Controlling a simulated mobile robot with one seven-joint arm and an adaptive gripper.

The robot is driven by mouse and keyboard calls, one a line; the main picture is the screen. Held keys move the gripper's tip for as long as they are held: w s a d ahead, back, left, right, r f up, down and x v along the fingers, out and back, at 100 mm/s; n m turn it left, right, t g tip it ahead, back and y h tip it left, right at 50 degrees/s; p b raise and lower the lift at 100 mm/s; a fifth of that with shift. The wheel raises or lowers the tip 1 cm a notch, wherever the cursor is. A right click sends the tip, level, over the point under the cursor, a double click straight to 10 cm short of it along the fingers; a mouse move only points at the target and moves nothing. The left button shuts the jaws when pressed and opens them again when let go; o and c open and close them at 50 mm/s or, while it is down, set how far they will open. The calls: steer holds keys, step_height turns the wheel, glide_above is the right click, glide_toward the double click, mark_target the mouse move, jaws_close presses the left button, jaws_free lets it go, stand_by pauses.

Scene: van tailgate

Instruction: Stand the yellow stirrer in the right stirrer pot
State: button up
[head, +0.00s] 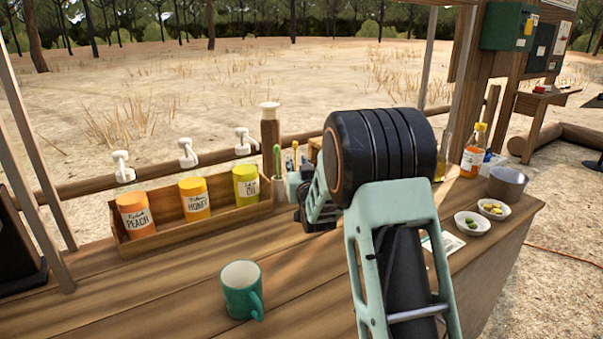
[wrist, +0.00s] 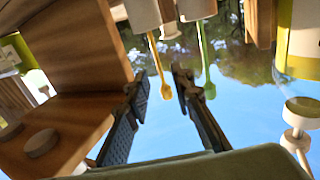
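In the wrist view, which looks upside down, the yellow stirrer (wrist: 157,62) rises from the mouth of a pale pot (wrist: 142,12), leaning slightly. This pot seems to be the right one as the head view has it. The green stirrer (wrist: 204,55) stands in the other pale pot (wrist: 196,8). My gripper (wrist: 159,86) is open, its fingers apart on either side of the yellow stirrer's rounded end, with no clear contact. In the head view, the green stirrer (head: 277,160) shows, while my arm hides most of the gripper and the right pot.
A green mug (head: 242,290) is on the front counter. At the right are a sauce bottle (head: 472,153), a grey bucket (head: 507,184) and small bowls (head: 472,222). The counter around the mug is clear.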

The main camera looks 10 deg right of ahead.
steer(key=s, duration=0.7)
steer(key=shift+s, duration=0.15)
